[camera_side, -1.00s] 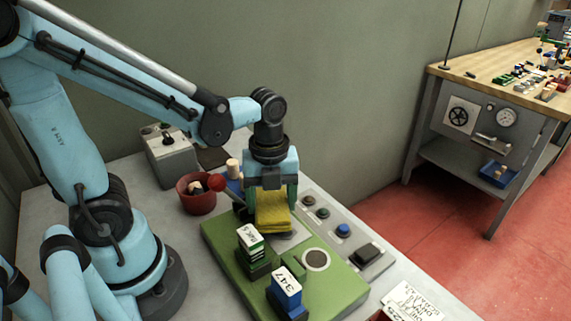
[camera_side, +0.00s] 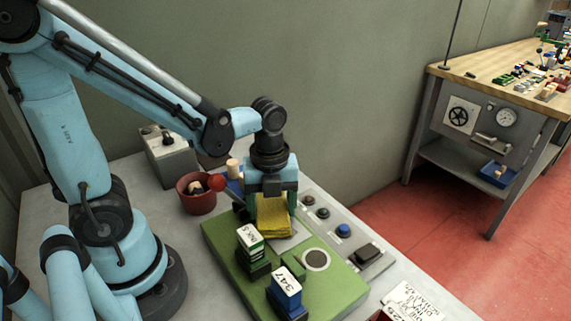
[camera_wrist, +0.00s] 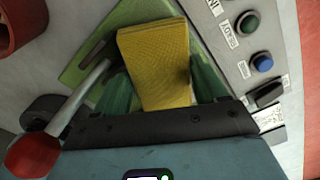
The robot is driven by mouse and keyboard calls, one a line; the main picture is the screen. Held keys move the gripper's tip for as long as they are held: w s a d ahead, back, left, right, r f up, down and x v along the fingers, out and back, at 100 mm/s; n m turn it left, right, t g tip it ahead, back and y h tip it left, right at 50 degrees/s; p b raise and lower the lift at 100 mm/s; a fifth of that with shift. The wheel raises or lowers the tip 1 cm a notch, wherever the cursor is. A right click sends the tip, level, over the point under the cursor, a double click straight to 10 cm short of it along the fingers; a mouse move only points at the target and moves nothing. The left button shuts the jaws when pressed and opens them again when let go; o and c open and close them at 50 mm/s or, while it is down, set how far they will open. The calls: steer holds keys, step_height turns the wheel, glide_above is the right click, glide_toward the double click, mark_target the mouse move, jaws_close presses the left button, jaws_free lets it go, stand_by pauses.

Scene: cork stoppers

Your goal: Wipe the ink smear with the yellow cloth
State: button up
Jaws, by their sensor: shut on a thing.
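The yellow cloth (camera_side: 273,216) is folded into a thick pad. It sits between the fingers of my gripper (camera_side: 270,203), which is shut on it. In the side view the cloth is low over the far end of the green board (camera_side: 335,295), at a pale plate (camera_side: 296,240); whether it touches cannot be told. The wrist view shows the cloth (camera_wrist: 156,60) reaching out beyond the green fingers (camera_wrist: 165,88). I see no ink smear; the cloth and gripper may hide it.
A lever with a red knob (camera_side: 217,183) stands close left of my gripper, beside a red pot (camera_side: 196,195). Stamp blocks with a green one (camera_side: 250,238) and a blue one (camera_side: 286,288) stand on the board. A button panel (camera_side: 322,213) runs along the right.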

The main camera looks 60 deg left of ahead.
mark_target(282, 218)
steer(key=shift+f, duration=0.2)
steer(key=shift+d, duration=0.1)
steer(key=shift+d+r, duration=0.1)
steer(key=shift+d, duration=3.1)
steer(key=shift+c, duration=0.4)
steer(key=shift+d, duration=0.35)
steer(key=shift+c, duration=1.4)
steer(key=shift+a, duration=3.65)
